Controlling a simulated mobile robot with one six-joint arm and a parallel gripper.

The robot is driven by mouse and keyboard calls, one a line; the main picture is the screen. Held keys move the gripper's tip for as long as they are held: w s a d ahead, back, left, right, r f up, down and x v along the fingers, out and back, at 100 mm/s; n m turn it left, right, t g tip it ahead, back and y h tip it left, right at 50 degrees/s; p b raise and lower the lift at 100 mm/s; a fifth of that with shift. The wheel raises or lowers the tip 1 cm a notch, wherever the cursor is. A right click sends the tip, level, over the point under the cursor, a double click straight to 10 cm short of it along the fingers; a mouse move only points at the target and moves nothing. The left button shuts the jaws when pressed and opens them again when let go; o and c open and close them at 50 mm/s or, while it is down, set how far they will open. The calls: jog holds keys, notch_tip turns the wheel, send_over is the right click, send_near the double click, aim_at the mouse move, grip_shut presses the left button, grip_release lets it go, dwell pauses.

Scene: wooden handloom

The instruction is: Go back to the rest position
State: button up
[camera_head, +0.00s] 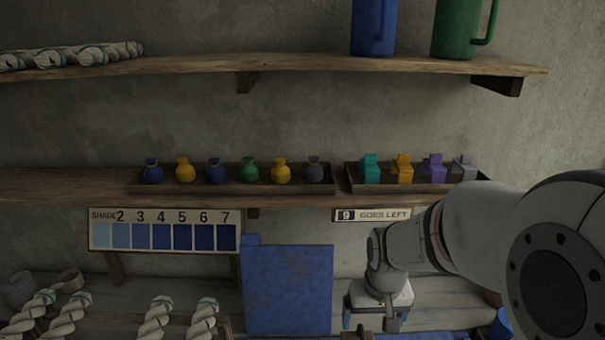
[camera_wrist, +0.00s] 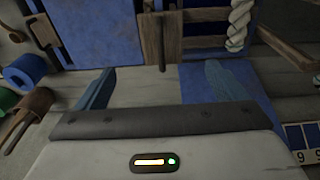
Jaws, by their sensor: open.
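My gripper (camera_head: 375,322) hangs at the lower right of the head view, below the middle shelf and just right of a blue panel (camera_head: 288,290). In the wrist view my gripper (camera_wrist: 162,85) shows two blue fingers spread wide apart with nothing held between them. A dark peg on a wooden post (camera_wrist: 158,45) shows beyond the gap between the fingers; I cannot tell how far it is. A blue surface (camera_wrist: 235,85) lies behind the right finger.
The middle shelf (camera_head: 60,186) carries a tray of small pouches (camera_head: 249,170) and a tray of coloured blocks (camera_head: 402,170). Mugs (camera_head: 373,25) stand on the upper shelf. A shade chart (camera_head: 164,231) hangs below. Twisted white hanks (camera_head: 155,318) lie lower left. A blue roll (camera_wrist: 25,70) shows in the wrist view.

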jog(key=s+r+t+b, duration=0.2)
jog(key=s+r+b, duration=0.2)
jog(key=s, duration=0.6)
jog(key=shift+s+r, duration=0.4)
jog(key=shift+r, duration=0.05)
